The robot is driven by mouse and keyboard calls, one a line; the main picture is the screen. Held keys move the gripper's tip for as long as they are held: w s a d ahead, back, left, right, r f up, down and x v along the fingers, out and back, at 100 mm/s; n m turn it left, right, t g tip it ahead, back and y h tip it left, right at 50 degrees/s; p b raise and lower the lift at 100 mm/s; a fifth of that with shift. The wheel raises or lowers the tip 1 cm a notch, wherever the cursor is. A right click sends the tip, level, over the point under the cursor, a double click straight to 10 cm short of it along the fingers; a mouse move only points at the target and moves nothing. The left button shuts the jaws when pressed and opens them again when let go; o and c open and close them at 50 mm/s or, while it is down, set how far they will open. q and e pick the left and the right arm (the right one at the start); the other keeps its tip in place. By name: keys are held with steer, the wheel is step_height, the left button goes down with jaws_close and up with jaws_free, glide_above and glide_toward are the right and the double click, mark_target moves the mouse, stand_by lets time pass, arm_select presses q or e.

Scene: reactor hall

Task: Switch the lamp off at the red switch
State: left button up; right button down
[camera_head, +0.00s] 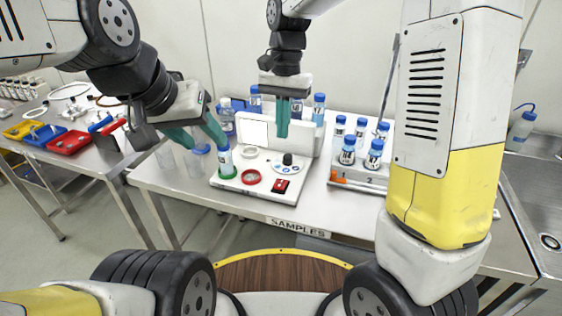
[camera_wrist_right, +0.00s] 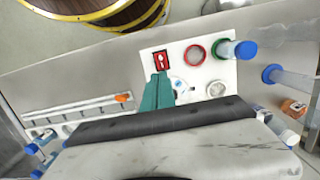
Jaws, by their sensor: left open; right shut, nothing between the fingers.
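The red switch (camera_head: 281,186) sits at the front right of a white device (camera_head: 228,183) on the table. In the right wrist view the switch (camera_wrist_right: 162,60) shows as a red frame with a dark middle and a pale mark. My right gripper (camera_head: 282,136) is shut and empty above the back of the device. In its wrist view the teal fingertips (camera_wrist_right: 160,73) appear just short of the switch; contact cannot be told. My left gripper (camera_head: 208,144) is open beside the blue-capped bottle (camera_head: 225,162) at the device's left. A bright white panel (camera_head: 253,131) stands at the device's back; I cannot tell whether it is the lamp.
The device also carries a red ring (camera_head: 250,177), a white ring (camera_head: 250,153) and a black knob (camera_head: 287,160). Several blue-capped bottles stand behind and right, some by a white rack (camera_head: 350,173). Coloured trays (camera_head: 70,142) lie on the left table. The table's front strip is clear.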

mark_target(279, 186)
steer(key=f, duration=0.4)
steer(key=s+f, duration=0.1)
steer(key=f, duration=0.4)
steer(key=s+f, duration=0.1)
steer(key=f, duration=0.4)
steer(key=shift+a, duration=0.3)
steer(key=shift+s, duration=0.1)
